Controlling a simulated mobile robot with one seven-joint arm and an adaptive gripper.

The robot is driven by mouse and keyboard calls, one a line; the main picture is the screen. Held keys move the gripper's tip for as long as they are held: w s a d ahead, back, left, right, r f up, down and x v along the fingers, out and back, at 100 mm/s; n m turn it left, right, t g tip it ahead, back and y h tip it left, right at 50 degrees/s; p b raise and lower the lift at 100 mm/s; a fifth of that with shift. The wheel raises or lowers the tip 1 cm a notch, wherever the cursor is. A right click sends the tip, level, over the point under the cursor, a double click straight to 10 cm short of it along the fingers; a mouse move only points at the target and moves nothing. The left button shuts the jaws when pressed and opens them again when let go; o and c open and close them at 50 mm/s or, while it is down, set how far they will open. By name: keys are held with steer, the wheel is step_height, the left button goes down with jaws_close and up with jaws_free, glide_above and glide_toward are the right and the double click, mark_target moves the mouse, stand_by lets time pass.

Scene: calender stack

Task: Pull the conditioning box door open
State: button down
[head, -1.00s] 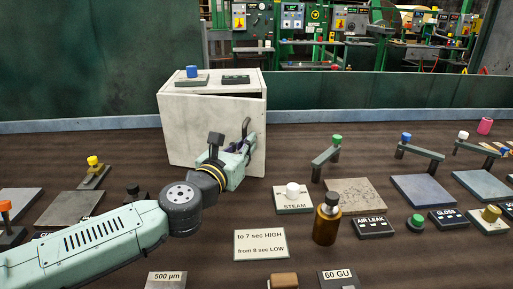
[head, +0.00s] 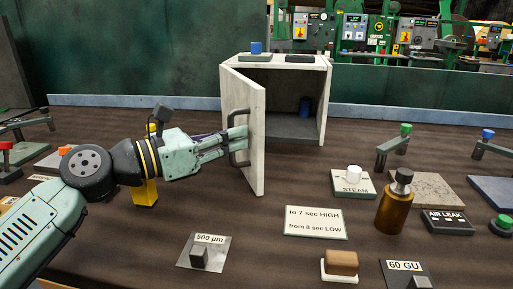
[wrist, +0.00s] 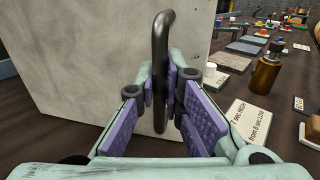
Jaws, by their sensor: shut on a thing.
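The conditioning box (head: 323,100) stands at the back of the bench in the head view. Its pale door (head: 256,120) is swung well out to the left, and the dark interior shows. My gripper (head: 238,142) is at the door's outer face, shut on the dark door handle (head: 238,160). In the wrist view the curved handle (wrist: 161,60) stands between the purple finger pads, with the door face (wrist: 90,55) behind it. The fingers hide part of the handle.
The STEAM plate with a white knob (head: 353,180), an amber bottle (head: 394,205) and a sign card (head: 315,222) lie right of the door. A yellow block (head: 145,193) is beneath my wrist. The bench between door and 500 µm plate (head: 203,250) is clear.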

steer(key=shift+a+r+b, duration=0.1)
steer(key=shift+a+b, duration=0.45)
steer(key=shift+a, duration=0.85)
steer(key=c, duration=1.7)
jaws_free()
steer(key=shift+s, duration=0.1)
steer(key=v, duration=1.2)
